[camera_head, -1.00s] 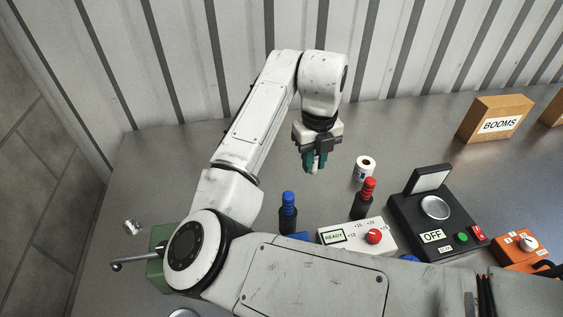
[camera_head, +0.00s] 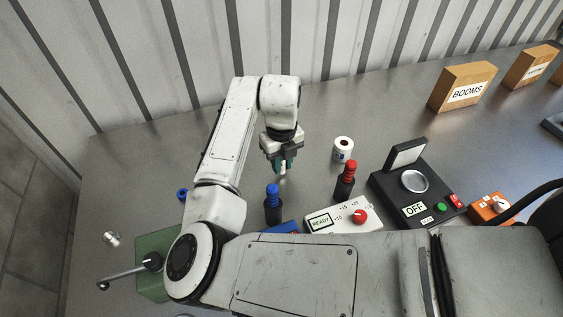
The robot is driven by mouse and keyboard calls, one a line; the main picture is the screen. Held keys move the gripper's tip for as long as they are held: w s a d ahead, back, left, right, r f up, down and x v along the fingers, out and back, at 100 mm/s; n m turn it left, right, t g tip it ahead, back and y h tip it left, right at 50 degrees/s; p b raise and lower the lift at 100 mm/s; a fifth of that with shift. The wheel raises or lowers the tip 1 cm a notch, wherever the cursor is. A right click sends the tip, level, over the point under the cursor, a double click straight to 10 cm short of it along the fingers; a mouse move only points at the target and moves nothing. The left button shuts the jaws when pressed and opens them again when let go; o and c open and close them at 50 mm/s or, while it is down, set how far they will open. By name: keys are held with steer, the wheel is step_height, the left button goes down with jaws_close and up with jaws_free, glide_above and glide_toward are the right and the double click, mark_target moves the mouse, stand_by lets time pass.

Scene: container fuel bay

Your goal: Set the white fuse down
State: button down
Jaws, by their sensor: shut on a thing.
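My gripper (camera_head: 279,163) points down over the grey bench, left of the centre of the view. Only a small pale part of the fuse shows between and below the fingers; the rest is hidden. I cannot tell whether its lower end touches the bench.
A blue-topped bottle (camera_head: 272,205) and a red-topped bottle (camera_head: 345,182) stand nearby. A white cylinder (camera_head: 343,150) stands right of my gripper. A white READY panel (camera_head: 338,217) and a black OFF device (camera_head: 420,195) are nearer. Bare bench lies behind my gripper.

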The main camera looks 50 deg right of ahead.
steer(key=shift+f, duration=0.55)
steer(key=shift+f, duration=0.15)
steer(key=c, duration=1)
jaws_free()
step_height(320, 180, up, 12)
steer(key=shift+r+b, duration=0.2)
steer(key=shift+b, duration=0.85)
